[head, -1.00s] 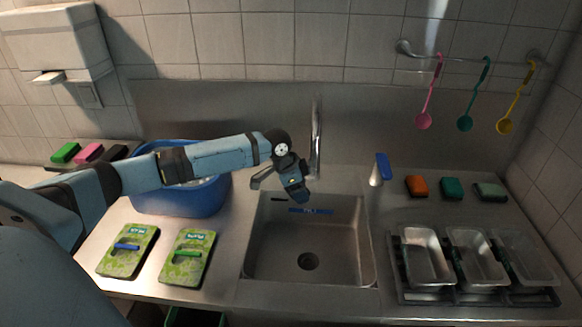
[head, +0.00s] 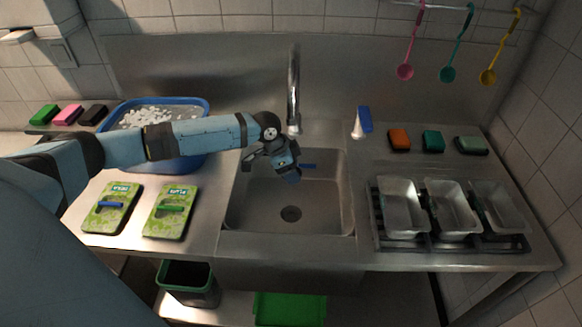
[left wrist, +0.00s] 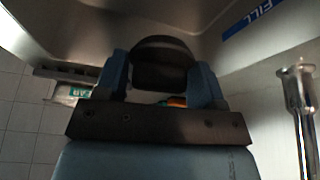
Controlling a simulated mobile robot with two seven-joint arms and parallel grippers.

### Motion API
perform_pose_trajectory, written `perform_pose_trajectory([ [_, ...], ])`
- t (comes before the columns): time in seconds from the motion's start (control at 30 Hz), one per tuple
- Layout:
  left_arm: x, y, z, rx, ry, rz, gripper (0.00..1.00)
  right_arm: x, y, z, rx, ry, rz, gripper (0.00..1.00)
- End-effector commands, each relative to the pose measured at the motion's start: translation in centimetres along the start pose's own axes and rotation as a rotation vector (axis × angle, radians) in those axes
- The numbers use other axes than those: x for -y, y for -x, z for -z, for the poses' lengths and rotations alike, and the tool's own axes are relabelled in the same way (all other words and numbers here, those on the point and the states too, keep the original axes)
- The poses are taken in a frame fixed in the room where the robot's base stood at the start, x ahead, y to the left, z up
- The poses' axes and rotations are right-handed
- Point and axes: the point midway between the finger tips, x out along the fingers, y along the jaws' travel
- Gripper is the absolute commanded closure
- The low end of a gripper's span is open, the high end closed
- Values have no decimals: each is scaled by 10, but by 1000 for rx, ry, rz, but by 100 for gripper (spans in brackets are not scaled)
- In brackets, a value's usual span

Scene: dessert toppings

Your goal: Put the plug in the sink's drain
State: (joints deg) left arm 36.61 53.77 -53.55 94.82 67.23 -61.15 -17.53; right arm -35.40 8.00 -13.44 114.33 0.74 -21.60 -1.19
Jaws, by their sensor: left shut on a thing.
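The steel sink (head: 335,205) is set in the counter, with the dark round drain (head: 291,214) in its floor. My left gripper (head: 290,173) is over the back part of the basin, behind and above the drain. In the left wrist view my left gripper (left wrist: 160,82) is shut on a dark rounded plug (left wrist: 160,50), held between its two blue fingers. The plug is not clear in the head view, where the gripper hides it. My right gripper is not in view.
The tap (head: 294,90) rises behind the sink, close to my left gripper. A blue tub (head: 185,165) and two green packs (head: 112,210) (head: 172,212) are left of the sink. Metal trays (head: 403,210) and a blue-topped bottle (head: 360,124) are to its right. The basin's front is clear.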

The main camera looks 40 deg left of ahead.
Motion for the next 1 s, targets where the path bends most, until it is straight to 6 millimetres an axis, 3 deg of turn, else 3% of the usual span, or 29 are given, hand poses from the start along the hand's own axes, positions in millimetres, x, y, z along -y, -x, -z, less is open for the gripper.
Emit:
perform_pose_trajectory([
  [0.03, 0, -10, -4, 0, 0, 1, 60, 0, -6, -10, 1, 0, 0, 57],
  [0.37, 0, -40, -17, 0, 0, 0, 60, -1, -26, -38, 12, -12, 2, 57],
  [1.0, 0, -100, -42, 0, -1, 1, 60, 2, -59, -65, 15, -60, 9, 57],
])
